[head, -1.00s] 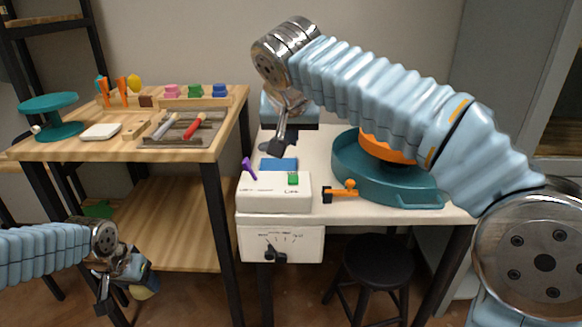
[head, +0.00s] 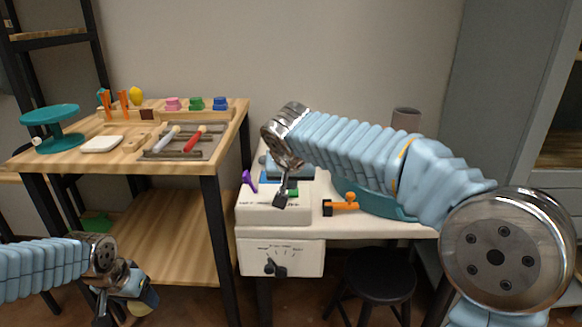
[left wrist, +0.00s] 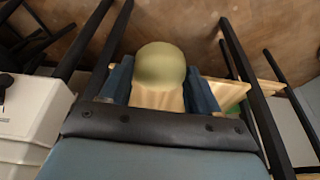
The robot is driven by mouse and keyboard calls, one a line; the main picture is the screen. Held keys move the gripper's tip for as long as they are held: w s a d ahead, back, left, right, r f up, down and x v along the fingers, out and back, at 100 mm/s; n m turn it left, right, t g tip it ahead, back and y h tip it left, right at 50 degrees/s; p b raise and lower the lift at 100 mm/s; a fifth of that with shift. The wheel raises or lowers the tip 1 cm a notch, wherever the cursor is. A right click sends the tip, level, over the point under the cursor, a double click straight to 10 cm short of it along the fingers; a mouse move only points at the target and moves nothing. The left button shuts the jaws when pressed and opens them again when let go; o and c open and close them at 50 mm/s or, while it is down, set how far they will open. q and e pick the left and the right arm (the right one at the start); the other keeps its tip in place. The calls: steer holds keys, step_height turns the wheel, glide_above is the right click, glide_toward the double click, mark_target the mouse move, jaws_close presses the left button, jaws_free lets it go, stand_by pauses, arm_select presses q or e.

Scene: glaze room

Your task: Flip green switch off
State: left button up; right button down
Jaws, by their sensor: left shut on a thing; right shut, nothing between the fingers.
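The green switch (head: 293,192) sits on top of the white control box (head: 262,212), toward its right side, partly hidden by my right gripper (head: 281,200). That gripper is shut and empty, its dark tip pointing down just left of and in front of the switch. I cannot tell whether it touches the switch. My left gripper (head: 130,300) is low at the left, away from the box. In the left wrist view the left gripper (left wrist: 160,88) is shut on a rounded olive-yellow thing (left wrist: 160,62).
A purple lever (head: 248,178) stands at the box's left. A black knob (head: 275,268) is on its front panel. An orange clamp-like part (head: 342,203) lies to the right, before a teal basin (head: 385,206). A wooden table (head: 100,162) with tools stands left; a black stool (head: 382,280) is below.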

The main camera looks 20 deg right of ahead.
mark_target(143, 313)
steer(key=shift+s+f, duration=0.1)
steer(key=shift+f, duration=0.6)
